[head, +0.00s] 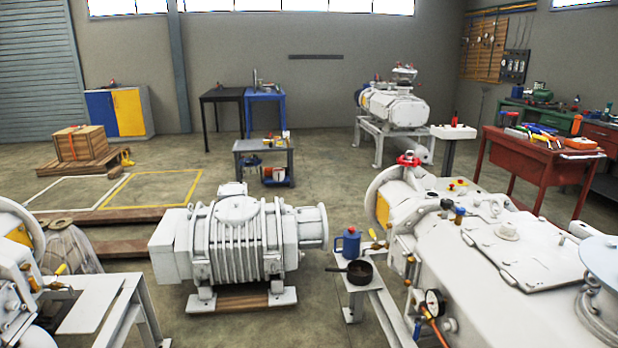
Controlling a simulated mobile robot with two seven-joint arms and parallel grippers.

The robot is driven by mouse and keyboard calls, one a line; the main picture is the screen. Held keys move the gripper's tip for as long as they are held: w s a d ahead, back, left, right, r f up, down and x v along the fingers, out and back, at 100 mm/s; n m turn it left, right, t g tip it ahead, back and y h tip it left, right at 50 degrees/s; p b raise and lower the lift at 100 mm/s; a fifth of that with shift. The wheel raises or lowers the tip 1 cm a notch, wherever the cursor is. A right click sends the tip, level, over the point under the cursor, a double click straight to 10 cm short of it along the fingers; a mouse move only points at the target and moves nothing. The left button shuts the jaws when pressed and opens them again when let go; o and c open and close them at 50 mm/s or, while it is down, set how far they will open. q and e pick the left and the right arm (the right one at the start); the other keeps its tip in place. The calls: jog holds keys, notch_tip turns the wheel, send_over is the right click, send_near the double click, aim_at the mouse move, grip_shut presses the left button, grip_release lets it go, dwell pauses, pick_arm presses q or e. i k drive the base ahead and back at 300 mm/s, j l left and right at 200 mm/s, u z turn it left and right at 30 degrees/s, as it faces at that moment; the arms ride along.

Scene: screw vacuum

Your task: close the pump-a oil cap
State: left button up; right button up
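A large white pump (470,235) fills the right foreground, with a flat bolted cover (525,250) on top. Part of another white pump (12,270) shows at the left edge. No label tells which machine is pump-a, and I cannot make out which part is its oil cap or whether that is open. Neither of my grippers is in view.
A white motor-like unit (240,240) stands on the floor in the middle. A small stand beside the right pump holds a blue can (347,243) and a dark pan (359,272). A red tool bench (530,158) stands at the right. Open floor (320,185) lies behind the motor unit.

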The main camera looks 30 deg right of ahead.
aim_at(429, 180)
jog(key=i+z, duration=0.45)
jog(key=i, duration=0.65)
jog(key=i+l+u, duration=0.1)
jog(key=i+u, duration=0.25)
jog(key=i, duration=0.8)
jog(key=i+u, duration=0.25)
jog(key=i, duration=0.15)
jog(key=i+l+u, duration=0.1)
jog(key=i+u, duration=0.2)
jog(key=u, duration=5)
jog(key=k+l, duration=0.05)
